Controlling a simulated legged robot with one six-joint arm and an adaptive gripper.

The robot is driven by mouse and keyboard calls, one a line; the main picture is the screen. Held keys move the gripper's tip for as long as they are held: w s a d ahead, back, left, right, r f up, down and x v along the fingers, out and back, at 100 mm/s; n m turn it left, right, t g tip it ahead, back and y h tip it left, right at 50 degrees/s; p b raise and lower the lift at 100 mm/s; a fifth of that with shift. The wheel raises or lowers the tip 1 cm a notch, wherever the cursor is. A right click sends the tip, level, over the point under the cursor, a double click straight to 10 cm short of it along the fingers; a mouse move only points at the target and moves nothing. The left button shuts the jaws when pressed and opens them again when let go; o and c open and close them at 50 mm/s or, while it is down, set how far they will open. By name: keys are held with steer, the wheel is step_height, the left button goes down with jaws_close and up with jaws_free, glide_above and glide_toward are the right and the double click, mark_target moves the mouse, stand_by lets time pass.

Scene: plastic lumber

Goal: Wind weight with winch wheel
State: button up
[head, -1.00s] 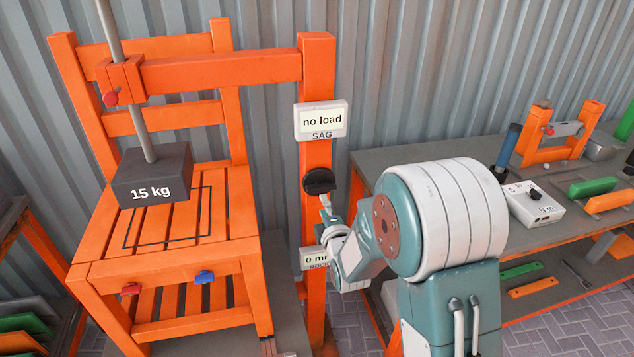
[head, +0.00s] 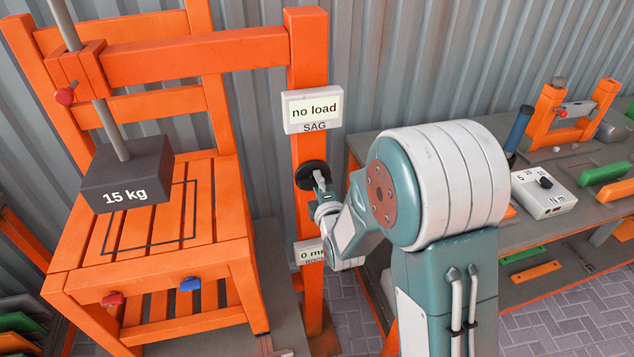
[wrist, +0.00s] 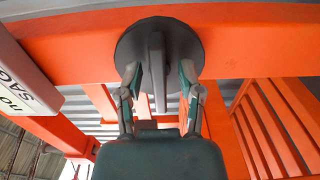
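The black winch wheel (head: 309,173) is on the orange post, below the SAG display. In the wrist view the wheel (wrist: 184,42) has a grey bar-like grip (wrist: 158,72) across its face. My gripper (wrist: 160,76) is open, one finger on each side of this grip, with gaps between. In the head view my gripper (head: 320,187) is at the wheel, its fingers small and partly hidden. The dark 15 kg weight (head: 126,182) hangs on a grey rod over the orange chair's slatted seat (head: 218,225). Whether it touches the seat is hard to tell.
The SAG display (head: 313,110) reads "no load". A lower display (head: 308,253) is partly covered by my arm. A grey workbench (head: 480,190) with tools and colored planks stands at the right. Red (head: 113,299) and blue (head: 189,284) knobs are on the chair front.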

jaws_close()
steer(key=shift+a, duration=0.15)
steer(key=shift+a, duration=0.1)
